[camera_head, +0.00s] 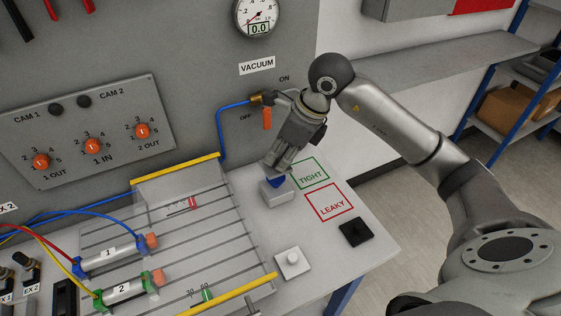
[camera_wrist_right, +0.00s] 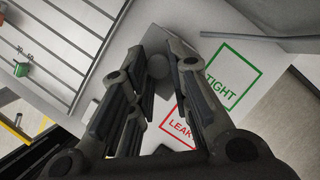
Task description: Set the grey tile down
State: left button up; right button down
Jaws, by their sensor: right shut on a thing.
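The grey tile (camera_head: 279,198) is at my right gripper (camera_head: 279,176), just left of the green TIGHT square (camera_head: 311,174). My right gripper is shut on it from above, and a small blue part shows between the fingers and the tile. In the right wrist view the right gripper (camera_wrist_right: 158,88) has its fingers on either side of the tile's round knob (camera_wrist_right: 157,66). I cannot tell whether the tile touches the tabletop. The red LEAKY square (camera_head: 329,202) is empty. My left gripper is out of view.
A white tile (camera_head: 292,262) and a black tile (camera_head: 355,232) lie on the tabletop near its front and right edge. A slotted plate (camera_head: 180,235) with yellow rails and two cylinders lies left. An orange-handled vacuum valve (camera_head: 267,118) is on the wall behind.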

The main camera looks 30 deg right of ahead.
jog(key=f, duration=0.1)
jog(key=f+p, duration=0.1)
jog(key=f, duration=0.1)
jog(key=shift+w+d+f, duration=0.15)
jog(key=shift+w+f, duration=0.05)
jog(key=shift+f, duration=0.15)
jog(key=shift+f, duration=0.1)
jog(key=shift+f, duration=0.15)
jog(key=c, duration=1.3)
grip_release()
jog(key=shift+c, duration=0.2)
